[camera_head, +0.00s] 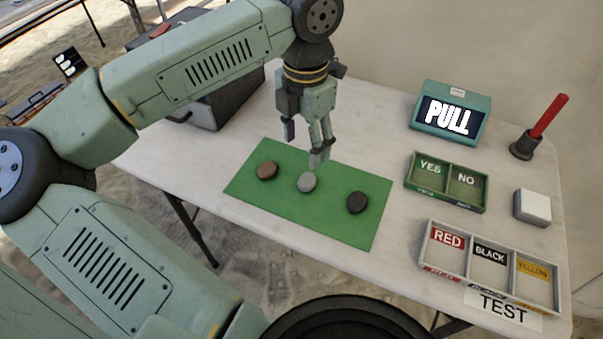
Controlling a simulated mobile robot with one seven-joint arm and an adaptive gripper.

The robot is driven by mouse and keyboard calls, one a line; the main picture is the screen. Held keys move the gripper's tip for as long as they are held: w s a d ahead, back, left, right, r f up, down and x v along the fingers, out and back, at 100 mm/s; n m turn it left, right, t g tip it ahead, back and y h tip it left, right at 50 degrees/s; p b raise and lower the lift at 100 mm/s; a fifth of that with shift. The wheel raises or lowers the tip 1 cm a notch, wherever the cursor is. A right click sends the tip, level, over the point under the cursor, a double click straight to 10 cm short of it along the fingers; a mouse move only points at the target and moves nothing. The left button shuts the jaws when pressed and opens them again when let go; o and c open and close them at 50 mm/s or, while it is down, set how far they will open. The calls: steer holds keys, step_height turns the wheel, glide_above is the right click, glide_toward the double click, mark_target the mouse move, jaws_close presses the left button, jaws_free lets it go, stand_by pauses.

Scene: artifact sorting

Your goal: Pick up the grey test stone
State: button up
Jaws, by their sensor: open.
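The grey test stone (306,183) lies on the green mat (338,224), between a brown stone (267,170) and a black stone (357,202). My gripper (318,160) points down right above the grey stone. The gripper is open, and the stone rests on the mat.
To the right stand a YES/NO tray (446,206), a RED/BLACK/YELLOW tray (430,262), a PULL display box (466,138), a white block (532,207) and a red lever (549,116). A grey case (202,112) stands behind my arm. Bare tabletop surrounds the mat.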

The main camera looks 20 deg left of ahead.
glide_above(307, 180)
step_height(307, 180, down, 5)
steer(key=shift+s+a+r+p, duration=0.15)
steer(key=shift+r+p, duration=0.05)
steer(key=shift+p, duration=0.15)
steer(key=shift+f+p, duration=1)
steer(key=shift+f, duration=1.75)
steer(key=shift+c, duration=0.2)
steer(key=c, duration=1.2)
steer(key=shift+o, duration=0.2)
step_height(307, 180, up, 10)
steer(key=b, duration=0.2)
